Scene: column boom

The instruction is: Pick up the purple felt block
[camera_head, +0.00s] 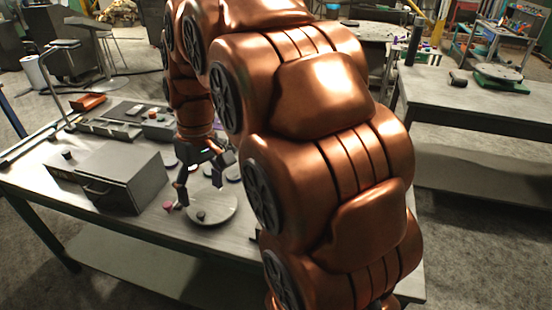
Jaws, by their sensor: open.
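A small pinkish-purple piece (168,206) lies on the grey table (125,225), just left of a round light-grey plate (222,212). It is the only purple-looking thing I can make out, and it is too small to tell whether it is a felt block. My gripper (200,189) is open above the left part of the round plate, to the right of and above the piece in the picture. It appears empty. My copper arm hides the right part of the table.
A small dark knob-like thing (201,216) is on the round plate. A grey metal box (122,178) stands to the left, close to the piece. An orange-brown tray (88,102) and several small items are at the back left. Another table (470,105) stands at the right.

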